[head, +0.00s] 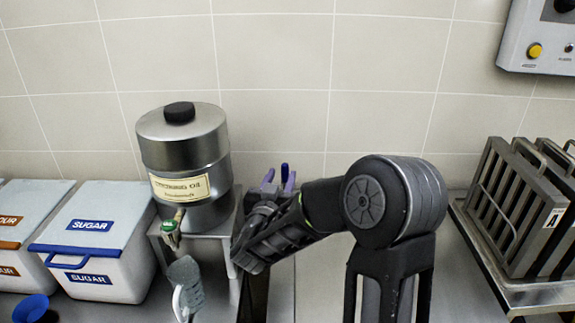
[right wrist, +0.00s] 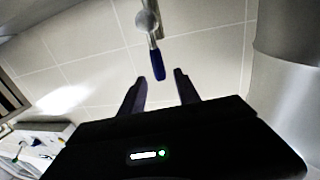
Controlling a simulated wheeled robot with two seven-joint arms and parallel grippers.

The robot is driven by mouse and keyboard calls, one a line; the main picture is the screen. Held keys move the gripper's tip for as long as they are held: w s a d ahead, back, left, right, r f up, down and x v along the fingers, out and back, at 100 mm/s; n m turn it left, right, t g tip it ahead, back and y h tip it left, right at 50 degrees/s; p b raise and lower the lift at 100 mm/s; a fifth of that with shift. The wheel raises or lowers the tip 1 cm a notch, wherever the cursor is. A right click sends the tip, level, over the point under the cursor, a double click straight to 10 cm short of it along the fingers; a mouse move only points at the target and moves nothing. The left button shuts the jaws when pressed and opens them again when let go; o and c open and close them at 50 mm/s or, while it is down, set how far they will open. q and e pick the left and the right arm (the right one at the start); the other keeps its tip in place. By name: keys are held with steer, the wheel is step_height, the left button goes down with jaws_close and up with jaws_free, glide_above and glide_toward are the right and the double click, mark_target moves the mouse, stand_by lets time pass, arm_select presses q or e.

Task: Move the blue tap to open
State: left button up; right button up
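The blue tap shows in the right wrist view as a blue handle (right wrist: 157,64) on a pale metal body with a rounded end. The handle lies ahead of my right gripper's fingertips, roughly between their lines, with a visible gap. My right gripper (right wrist: 158,76) is open and empty. In the head view my right gripper (head: 279,176) is near the wall, right of the steel oil drum, with its two purplish fingers apart. I cannot pick out the blue tap in the head view; my gripper and arm may hide it. My left gripper is not in view.
The cooking oil drum (head: 185,150) with a small green-topped spigot (head: 170,232) stands on a metal stand just left of my right gripper. A rack of grey panels (head: 520,200) is at right. A control box (head: 540,35) hangs upper right.

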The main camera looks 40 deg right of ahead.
steer(key=p+x, duration=0.1)
steer(key=x, duration=0.7)
steer(key=shift+p, duration=0.4)
steer(key=shift+s, duration=0.1)
steer(key=shift+c, duration=0.4)
jaws_close()
stand_by(0.6)
